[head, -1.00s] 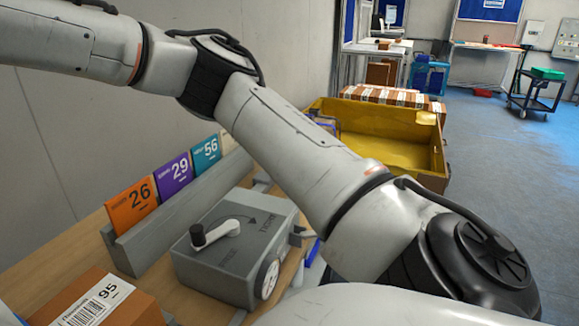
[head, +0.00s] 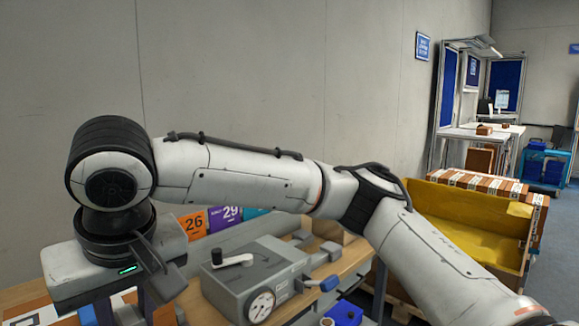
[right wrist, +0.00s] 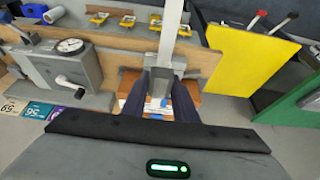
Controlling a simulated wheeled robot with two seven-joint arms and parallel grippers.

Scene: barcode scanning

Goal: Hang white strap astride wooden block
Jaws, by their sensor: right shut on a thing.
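My right arm crosses the head view, and its gripper (head: 150,275) is at the left, beside the grey crank box and above the bench's near side. In the right wrist view, the same gripper (right wrist: 160,78) is shut on a pale strap (right wrist: 171,35), which runs from between the dark fingers toward the top of the picture. I cannot make out the strap in the head view. An orange-brown labelled box (right wrist: 187,92) lies beyond and below the fingers. I cannot tell the wooden block apart for certain in either view. My left gripper is not in view.
The grey box (head: 262,280) with crank and dial stands on the wooden bench (head: 352,258). Numbered cards (head: 231,216) stand behind it, near the wall. A yellow-lined crate (head: 460,228) is at the right. The right wrist view shows yellow clamps (right wrist: 127,21) along the bench.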

